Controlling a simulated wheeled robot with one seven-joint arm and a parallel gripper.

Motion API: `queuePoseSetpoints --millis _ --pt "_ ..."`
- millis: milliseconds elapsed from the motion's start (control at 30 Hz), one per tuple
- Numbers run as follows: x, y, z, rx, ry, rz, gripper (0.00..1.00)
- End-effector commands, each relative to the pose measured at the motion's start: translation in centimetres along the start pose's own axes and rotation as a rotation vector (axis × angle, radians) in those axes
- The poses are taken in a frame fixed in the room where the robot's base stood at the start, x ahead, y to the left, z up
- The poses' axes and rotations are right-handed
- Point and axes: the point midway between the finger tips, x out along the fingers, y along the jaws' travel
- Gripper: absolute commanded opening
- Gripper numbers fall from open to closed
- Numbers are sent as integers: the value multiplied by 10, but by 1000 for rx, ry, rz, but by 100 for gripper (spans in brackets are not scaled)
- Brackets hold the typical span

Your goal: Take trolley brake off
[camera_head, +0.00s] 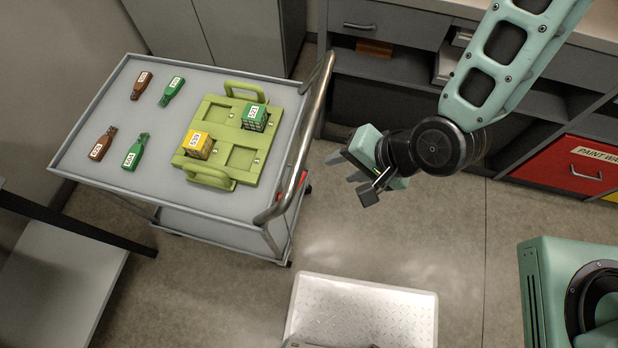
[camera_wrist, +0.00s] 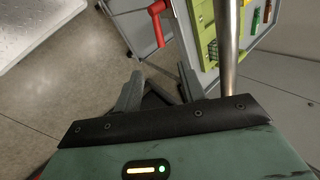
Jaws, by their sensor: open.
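The grey trolley (camera_head: 165,120) stands at the left, with a curved metal handle (camera_head: 316,125) along its right end. A red lever (camera_wrist: 158,28) shows in the wrist view beside the handle bar (camera_wrist: 229,50), ahead of my fingers. I take it to be the brake. Only a small bit of red (camera_head: 305,188) shows in the head view, below the handle. My gripper (camera_head: 357,177) is open and empty, to the right of the handle and apart from it. Its fingers also show in the wrist view (camera_wrist: 160,90), short of the lever and not touching it.
A lime-green carrier (camera_head: 213,132) with a yellow block (camera_head: 198,146) and a green block (camera_head: 255,117) sits on the trolley, beside several brown and green bottles. A white platform (camera_head: 360,310) lies at the front. Cabinets with a red drawer (camera_head: 575,165) line the right.

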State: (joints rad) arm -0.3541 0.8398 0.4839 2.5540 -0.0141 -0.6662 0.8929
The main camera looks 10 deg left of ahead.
Motion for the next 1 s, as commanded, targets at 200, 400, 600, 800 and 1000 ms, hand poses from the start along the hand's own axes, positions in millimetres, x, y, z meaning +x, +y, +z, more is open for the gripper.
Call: queuePoseSetpoints --millis 200,400,600,800,1000 --pt "19 0 2 -1 -4 1 40" --pt "53 0 1 -1 -3 2 40" --pt "90 0 2 -2 -3 3 40" --pt "125 0 1 -2 -1 3 40" --pt "146 0 1 -3 -1 1 40"
